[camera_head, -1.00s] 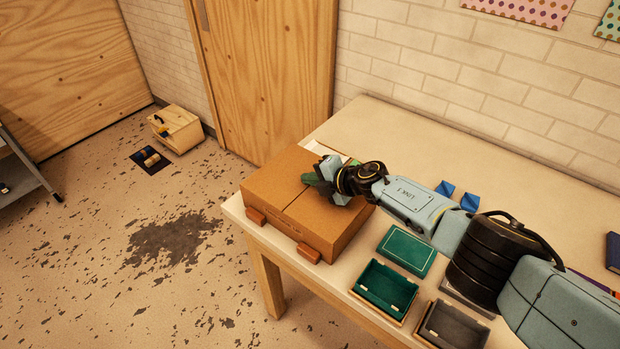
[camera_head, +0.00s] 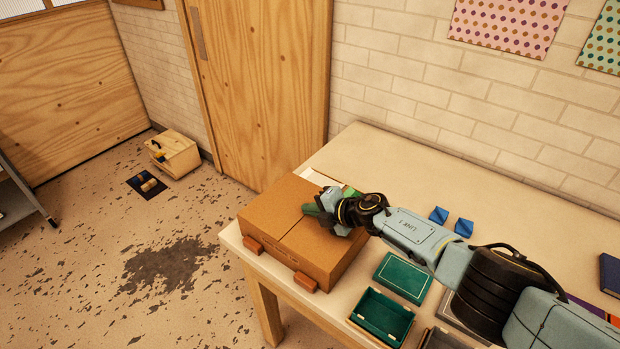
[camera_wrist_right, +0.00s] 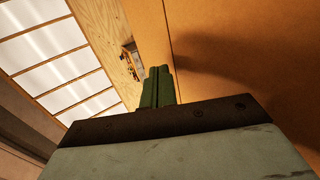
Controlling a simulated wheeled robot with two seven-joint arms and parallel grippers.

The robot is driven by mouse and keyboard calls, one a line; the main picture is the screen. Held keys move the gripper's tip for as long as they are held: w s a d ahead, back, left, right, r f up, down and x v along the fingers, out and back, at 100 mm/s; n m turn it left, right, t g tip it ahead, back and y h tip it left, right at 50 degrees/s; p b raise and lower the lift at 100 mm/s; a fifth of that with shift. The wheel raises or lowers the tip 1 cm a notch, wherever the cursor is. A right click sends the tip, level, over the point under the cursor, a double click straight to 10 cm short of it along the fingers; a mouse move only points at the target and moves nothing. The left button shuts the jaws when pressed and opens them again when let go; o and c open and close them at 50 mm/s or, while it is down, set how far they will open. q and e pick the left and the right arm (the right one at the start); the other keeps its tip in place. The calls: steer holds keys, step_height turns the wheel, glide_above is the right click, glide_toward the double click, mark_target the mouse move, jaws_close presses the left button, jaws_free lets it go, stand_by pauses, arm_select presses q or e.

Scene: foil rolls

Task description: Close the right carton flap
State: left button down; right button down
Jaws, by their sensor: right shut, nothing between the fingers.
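The brown cardboard carton (camera_head: 290,235) stands at the table's left front corner. Its top looks covered by flaps, with a seam running across it. The right flap (camera_head: 315,245) lies flat or nearly so, partly hidden under my right gripper. My right gripper (camera_head: 312,209) is over the carton top near the seam, its green fingers shut and empty. I cannot tell whether it touches the flap. In the right wrist view the shut fingers (camera_wrist_right: 158,86) point along the brown cardboard (camera_wrist_right: 235,60), near the seam. My left gripper is out of view.
Two orange-brown blocks (camera_head: 304,282) sit at the carton's front edge. A green lid (camera_head: 403,277) and a green open box (camera_head: 382,317) lie right of the carton. Blue pieces (camera_head: 439,215) lie farther back. The table's back (camera_head: 390,165) is clear.

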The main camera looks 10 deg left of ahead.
step_height(320, 180, up, 6)
steer(key=p, duration=0.4)
step_height(320, 180, up, 7)
